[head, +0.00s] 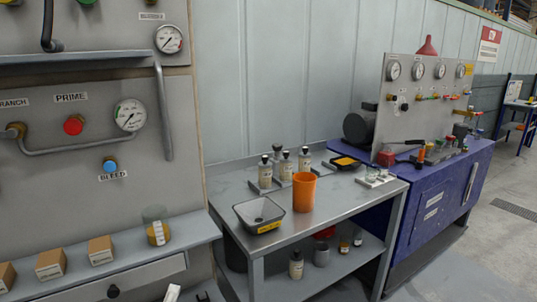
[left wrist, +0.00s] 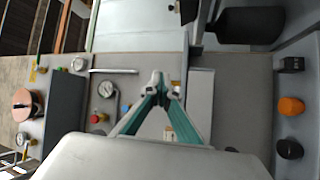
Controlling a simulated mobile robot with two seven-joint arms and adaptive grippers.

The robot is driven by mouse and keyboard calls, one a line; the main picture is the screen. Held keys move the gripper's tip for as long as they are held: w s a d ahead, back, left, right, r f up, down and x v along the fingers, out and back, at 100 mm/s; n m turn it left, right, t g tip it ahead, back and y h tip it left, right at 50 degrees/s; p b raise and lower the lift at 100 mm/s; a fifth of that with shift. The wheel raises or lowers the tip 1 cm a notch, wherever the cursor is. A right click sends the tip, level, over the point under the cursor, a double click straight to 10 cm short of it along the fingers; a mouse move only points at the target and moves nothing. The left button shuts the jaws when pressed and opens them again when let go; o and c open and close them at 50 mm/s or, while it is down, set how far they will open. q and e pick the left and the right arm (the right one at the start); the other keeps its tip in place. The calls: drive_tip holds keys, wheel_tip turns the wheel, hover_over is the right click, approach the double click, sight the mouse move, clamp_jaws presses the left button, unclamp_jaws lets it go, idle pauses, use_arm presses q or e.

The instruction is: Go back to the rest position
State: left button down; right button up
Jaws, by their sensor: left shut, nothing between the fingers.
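My left gripper (left wrist: 157,82) shows in the left wrist view, its two green-sided fingers meeting at their tips. It is shut and empty, with a grey surface behind it. In the head view only small pale and dark parts, perhaps of my left arm, show at the bottom edge. My right gripper is in neither view. The task names no object to handle.
A panel with gauges (head: 130,115) and a shelf with small boxes (head: 50,264) stand at the left. A steel table holds an orange cup (head: 304,191), a grey tray (head: 259,214) and bottles (head: 265,172). A blue bench (head: 440,205) stands at right, beside open floor.

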use_arm(q)
drive_tip(key=s+f+m+g, duration=0.3)
drive_tip(key=s+f+m, duration=0.3)
drive_tip(key=f, duration=0.3)
drive_tip(key=s+d+f+m+g, duration=0.1)
drive_tip(key=s+f+m+g, duration=0.2)
drive_tip(key=s+f+m, duration=0.3)
drive_tip(key=s+f+m+g+h, duration=0.1)
drive_tip(key=s+f+m+g, duration=0.3)
drive_tip(key=f, duration=1)
drive_tip(key=shift+s+d+m, duration=0.35)
drive_tip(key=shift+s+m, duration=0.85)
drive_tip(key=shift+s, duration=0.05)
